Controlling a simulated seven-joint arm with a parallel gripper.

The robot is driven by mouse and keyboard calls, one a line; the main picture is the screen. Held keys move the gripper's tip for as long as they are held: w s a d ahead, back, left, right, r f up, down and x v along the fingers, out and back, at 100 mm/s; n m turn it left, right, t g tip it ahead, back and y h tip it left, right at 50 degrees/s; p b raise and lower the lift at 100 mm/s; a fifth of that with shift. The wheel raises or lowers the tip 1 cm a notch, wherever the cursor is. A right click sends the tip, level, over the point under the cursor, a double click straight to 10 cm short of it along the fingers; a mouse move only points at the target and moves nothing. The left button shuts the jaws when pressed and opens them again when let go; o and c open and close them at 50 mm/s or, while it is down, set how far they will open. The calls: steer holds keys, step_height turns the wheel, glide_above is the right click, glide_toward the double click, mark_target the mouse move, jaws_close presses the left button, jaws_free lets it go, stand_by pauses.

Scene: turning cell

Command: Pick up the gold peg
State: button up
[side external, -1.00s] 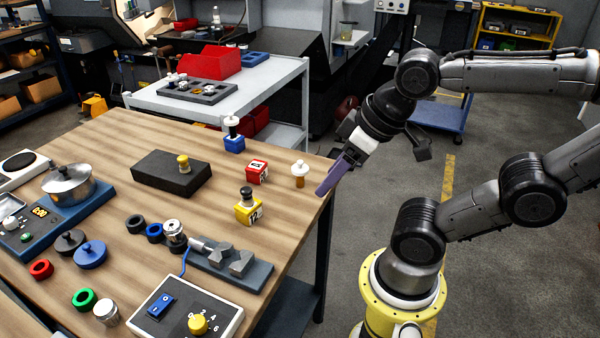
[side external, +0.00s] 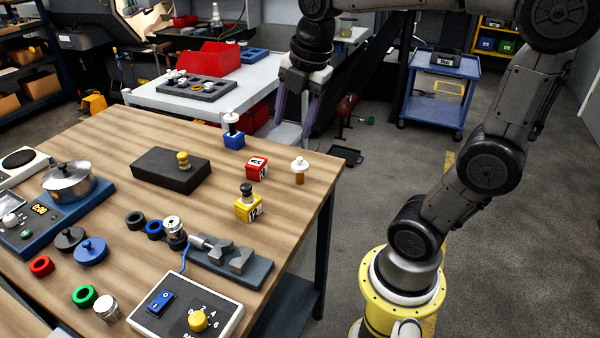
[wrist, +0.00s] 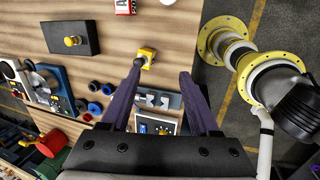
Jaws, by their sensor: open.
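The gold peg (side external: 183,160) stands upright in the dark block (side external: 158,178) on the wooden table. It also shows in the wrist view (wrist: 73,41), at the upper left and well left of my fingers. My gripper (side external: 296,122) is open and empty, raised beyond the table's far right corner in the side view, fingers pointing down. In the wrist view the two purple fingers (wrist: 160,72) are spread wide apart, with nothing between them at their own height.
A yellow cube (side external: 248,211) with a dark-topped peg, a red cube (side external: 257,169), a blue cube with a peg (side external: 234,141) and a white-topped brown piece (side external: 299,172) stand right of the block. A vise (side external: 231,265) and control box (side external: 185,312) are nearer.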

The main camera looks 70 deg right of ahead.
steer(key=w+d+f+n+g, duration=0.1)
steer(key=w+d+f+g, duration=0.1)
steer(key=w+d+f, duration=0.3)
steer(key=m+g, duration=0.1)
glide_toward(300, 157)
steer(key=shift+d+y, duration=0.2)
steer(key=shift+y, duration=0.1)
step_height(300, 157, down, 7)
steer(key=shift+f, duration=3.25)
steer(key=shift+r, duration=0.1)
jaws_close()
